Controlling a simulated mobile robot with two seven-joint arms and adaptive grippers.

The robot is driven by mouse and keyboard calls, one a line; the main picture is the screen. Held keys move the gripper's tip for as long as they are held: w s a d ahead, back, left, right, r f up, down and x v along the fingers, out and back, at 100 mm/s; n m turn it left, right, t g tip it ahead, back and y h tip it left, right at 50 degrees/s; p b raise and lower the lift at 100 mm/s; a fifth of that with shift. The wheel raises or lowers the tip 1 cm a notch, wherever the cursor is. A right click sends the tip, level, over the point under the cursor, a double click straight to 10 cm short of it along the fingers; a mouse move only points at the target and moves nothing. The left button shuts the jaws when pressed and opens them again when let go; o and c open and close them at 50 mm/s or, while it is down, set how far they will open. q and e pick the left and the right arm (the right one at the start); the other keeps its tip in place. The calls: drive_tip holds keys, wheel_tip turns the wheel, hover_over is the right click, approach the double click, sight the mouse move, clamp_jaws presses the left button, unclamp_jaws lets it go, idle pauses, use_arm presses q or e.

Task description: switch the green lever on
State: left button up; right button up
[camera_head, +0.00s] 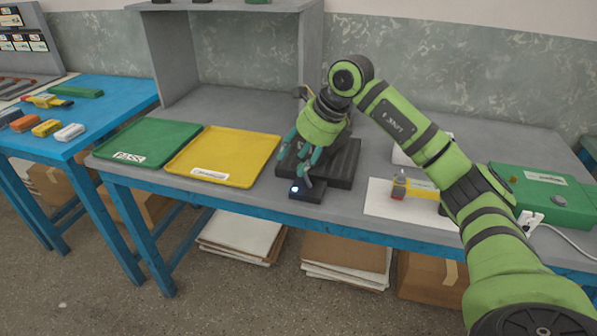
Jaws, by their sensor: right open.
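A dark ribbed device (344,166) sits near the middle of the grey bench, with a small block at its front that carries a bright bluish-white light (295,190). My right gripper (302,160) reaches down over the left part of this device, with its teal fingers apart and nothing seen between them. I cannot pick out a green lever; the gripper hides part of the device. Whether the fingers touch it I cannot tell. My left gripper is not in view.
A green tray (190,129) marked PASS and a yellow tray (262,147) lie left of the device. On the right are a white sheet (384,208), a yellow-and-red tool (399,188) and a green case (575,190). A blue table (112,112) with several coloured blocks stands at left.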

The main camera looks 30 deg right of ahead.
sight(306, 176)
drive_tip(key=shift+h, duration=0.7)
drive_tip(key=f, duration=0.2)
drive_tip(key=w+d+f, duration=0.1)
drive_tip(key=f, duration=0.1)
drive_tip(key=d+f, duration=0.1)
drive_tip(key=shift+w+d+f, duration=0.15)
drive_tip(key=shift+w+f, duration=0.15)
drive_tip(key=shift+f, duration=0.1)
clamp_jaws()
